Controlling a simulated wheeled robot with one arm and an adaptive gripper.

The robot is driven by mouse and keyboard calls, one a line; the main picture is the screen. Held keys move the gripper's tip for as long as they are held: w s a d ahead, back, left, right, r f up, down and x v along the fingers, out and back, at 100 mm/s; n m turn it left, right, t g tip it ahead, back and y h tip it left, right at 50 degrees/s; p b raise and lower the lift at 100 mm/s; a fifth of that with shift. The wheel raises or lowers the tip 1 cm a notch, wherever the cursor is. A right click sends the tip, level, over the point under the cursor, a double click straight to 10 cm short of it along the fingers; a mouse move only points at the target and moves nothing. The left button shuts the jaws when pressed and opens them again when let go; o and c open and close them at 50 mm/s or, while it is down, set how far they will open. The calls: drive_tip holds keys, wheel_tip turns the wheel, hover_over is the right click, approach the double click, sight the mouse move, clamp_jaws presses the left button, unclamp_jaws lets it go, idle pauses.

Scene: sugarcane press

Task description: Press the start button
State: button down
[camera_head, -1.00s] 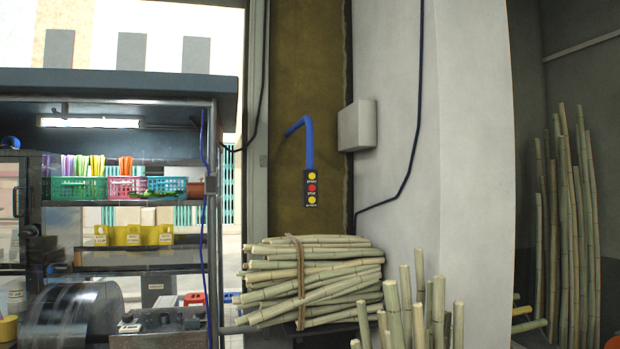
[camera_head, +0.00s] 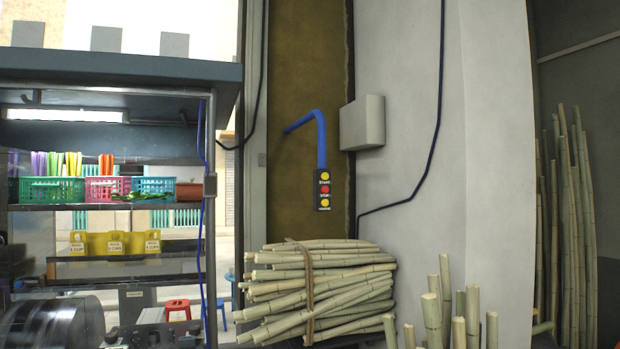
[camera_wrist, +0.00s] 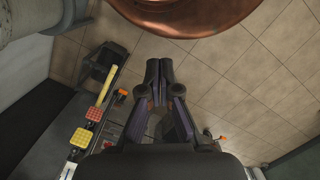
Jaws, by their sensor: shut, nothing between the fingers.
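A black control box (camera_head: 317,200) hangs on a blue arm or conduit (camera_head: 321,143) in front of a brown wall panel, in the middle of the head view. It has a yellow top button (camera_head: 325,176), whose label appears to read START, a red button (camera_head: 325,189) below it, and a yellow button (camera_head: 324,202) at the bottom. My gripper (camera_wrist: 159,65) shows only in the wrist view, its fingers together and empty, pointing at a tiled floor. It is apart from the control box, which I cannot identify in the wrist view.
A tied bundle of cane (camera_head: 290,291) lies below the control box, with upright cane stalks (camera_head: 446,300) to its right. A metal shelf (camera_head: 120,204) with baskets stands left. A grey wall box (camera_head: 362,123) is right of the buttons. A copper vessel (camera_wrist: 185,12) tops the wrist view.

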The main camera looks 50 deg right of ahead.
drive_tip(key=w+a+r+m+t+y+b, duration=0.15)
drive_tip(key=w+r+t, duration=0.45)
drive_tip(key=w, duration=0.8)
drive_tip(key=w+a+r+m+t+y, duration=0.1)
drive_tip(key=w+r+m+t, duration=0.15)
drive_tip(key=w+r, duration=0.85)
drive_tip(key=w+d+r+m+t+h+b, duration=0.1)
drive_tip(key=w+d+r+m+t, duration=0.2)
drive_tip(key=w+d+r+t, duration=0.4)
drive_tip(key=w+d+r+m+t+h+b, duration=0.1)
drive_tip(key=w+d+r+m+t, duration=0.3)
drive_tip(key=w+r, duration=0.6)
drive_tip(key=s+d+r+m+t+h, duration=0.15)
drive_tip(key=d+r+m+h, duration=0.35)
drive_tip(key=d+r, duration=0.5)
drive_tip(key=s+d+r+m+h, duration=0.2)
drive_tip(key=d+r+m+h, duration=0.35)
drive_tip(key=d, duration=0.85)
drive_tip(key=s+d+r+m+g+h+b, duration=0.1)
drive_tip(key=s+d+r+m+g+h, duration=0.1)
drive_tip(key=s+d+m+g+h, duration=0.4)
drive_tip(key=s+d+r+m+g+h+b, duration=0.1)
drive_tip(key=s+d+m+g+h, duration=0.5)
drive_tip(key=d, duration=0.9)
drive_tip(key=s+r+m, duration=0.1)
drive_tip(key=s+m, duration=0.2)
drive_tip(key=s, duration=0.2)
drive_tip(key=shift+s+r+g, duration=0.2)
drive_tip(key=shift+r+g, duration=0.1)
drive_tip(key=shift+g, duration=0.1)
